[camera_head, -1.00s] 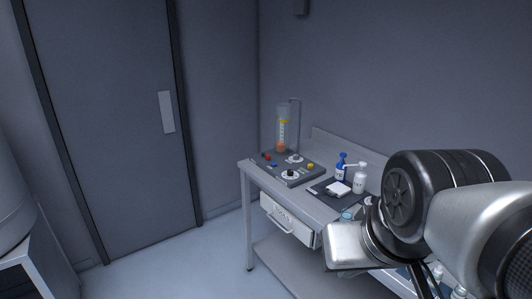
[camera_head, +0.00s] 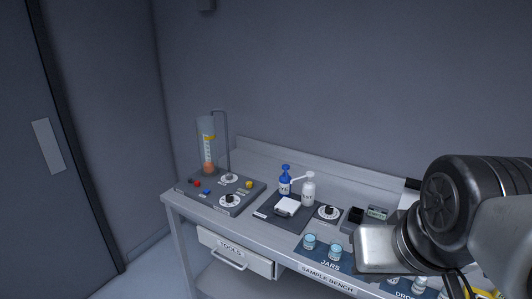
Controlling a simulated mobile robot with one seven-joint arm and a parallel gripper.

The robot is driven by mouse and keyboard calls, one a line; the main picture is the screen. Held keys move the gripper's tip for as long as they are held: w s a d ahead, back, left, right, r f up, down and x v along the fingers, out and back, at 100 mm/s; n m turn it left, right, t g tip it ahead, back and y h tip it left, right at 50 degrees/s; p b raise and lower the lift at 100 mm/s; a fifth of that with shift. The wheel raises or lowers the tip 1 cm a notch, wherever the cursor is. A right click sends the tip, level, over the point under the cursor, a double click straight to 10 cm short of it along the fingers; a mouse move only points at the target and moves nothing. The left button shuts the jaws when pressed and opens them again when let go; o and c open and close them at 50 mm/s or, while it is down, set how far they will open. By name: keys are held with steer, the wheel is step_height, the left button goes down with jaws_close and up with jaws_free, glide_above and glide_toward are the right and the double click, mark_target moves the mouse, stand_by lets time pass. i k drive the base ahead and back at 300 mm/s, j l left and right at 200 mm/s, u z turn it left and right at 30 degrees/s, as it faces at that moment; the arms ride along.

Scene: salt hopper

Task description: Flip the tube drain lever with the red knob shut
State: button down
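The red knob (camera_head: 197,184) shows as a small red spot at the left of a grey control panel (camera_head: 238,207) on the bench. Its lever is too small to tell its position. A clear upright tube (camera_head: 206,128) stands at the back left of the panel, with a yellow band and orange matter at its bottom. My arm fills the right of the view, over the bench's right part and well away from the panel. The fingers of my gripper do not show.
The panel also has blue and yellow knobs and two dials. To its right are a blue bottle (camera_head: 285,178), a white bottle (camera_head: 308,190), another dial (camera_head: 327,213) and jars (camera_head: 310,241). A tools drawer (camera_head: 232,254) is below. Floor shows at the left.

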mark_target(197, 184)
steer(key=i+j+z, duration=0.1)
steer(key=j, duration=0.3)
steer(key=i+j+z, duration=0.1)
steer(key=i+j, duration=0.15)
steer(key=j, duration=0.15)
steer(key=i+j+z, duration=0.1)
steer(key=j, duration=0.35)
steer(key=i+j+z, duration=0.1)
steer(key=j, duration=0.35)
steer(key=i+j+z, duration=0.1)
steer(key=j, duration=0.35)
steer(key=i+j, duration=0.1)
steer(key=j, duration=0.3)
steer(key=i+j, duration=0.15)
steer(key=j, duration=0.25)
steer(key=i+j, duration=0.1)
steer(key=j, duration=0.3)
steer(key=i+j, duration=0.1)
steer(key=j, duration=0.35)
steer(key=i+j, duration=0.15)
steer(key=j, duration=0.25)
